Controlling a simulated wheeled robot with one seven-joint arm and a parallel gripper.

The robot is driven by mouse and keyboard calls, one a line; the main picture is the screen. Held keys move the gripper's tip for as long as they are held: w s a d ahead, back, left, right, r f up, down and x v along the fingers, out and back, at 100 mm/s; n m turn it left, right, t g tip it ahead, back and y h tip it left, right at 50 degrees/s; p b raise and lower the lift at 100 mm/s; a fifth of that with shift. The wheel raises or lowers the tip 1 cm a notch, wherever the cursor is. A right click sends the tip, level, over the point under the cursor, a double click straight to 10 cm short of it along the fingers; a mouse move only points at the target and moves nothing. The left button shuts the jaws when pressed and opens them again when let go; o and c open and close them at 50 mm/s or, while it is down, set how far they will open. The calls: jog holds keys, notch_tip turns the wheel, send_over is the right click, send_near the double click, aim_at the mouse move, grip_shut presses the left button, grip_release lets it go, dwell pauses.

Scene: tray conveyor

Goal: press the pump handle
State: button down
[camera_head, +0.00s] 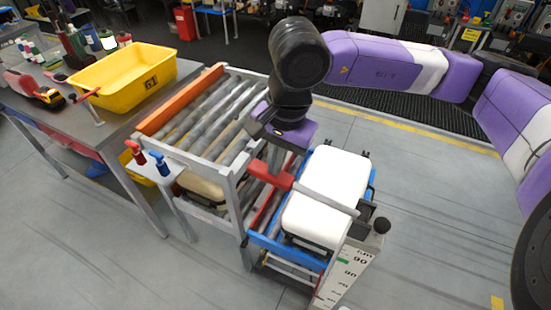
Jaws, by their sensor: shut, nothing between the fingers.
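The pump handle is a red crossbar grip (272,176) on a grey rod (325,201). The rod runs over the white load (331,187) on a blue-framed lift cart (290,254) toward a black bracket at the cart's right end. My gripper (278,139), black and purple, points down just above and behind the red grip and is shut and empty. Its fingertips are hard to make out against the dark parts, and I cannot tell whether it touches the grip.
A black ball knob (382,226) stands beside a height scale (347,270). A roller conveyor (205,108) with an orange end bar adjoins the cart on the left. Red and blue levers (135,150) stand on its near side. A workbench holds a yellow bin (124,80). The front floor is clear.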

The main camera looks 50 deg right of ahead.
jog(key=shift+f, duration=0.2)
jog(key=shift+g, duration=0.7)
jog(key=f+b, duration=0.2)
jog(key=b, duration=0.1)
jog(key=w+f+b, duration=0.1)
jog(key=f+b, duration=0.1)
jog(key=b, duration=0.1)
notch_tip(320, 180, down, 6)
jog(key=b, duration=1)
jog(key=shift+a, duration=0.2)
jog(key=w+r, duration=0.1)
jog(key=r, duration=0.4)
jog(key=w+r+p, duration=0.1)
jog(key=r, duration=0.4)
jog(key=w+r, duration=0.2)
jog(key=r, duration=0.3)
jog(key=shift+a, duration=0.3)
jog(key=shift+p, duration=0.3)
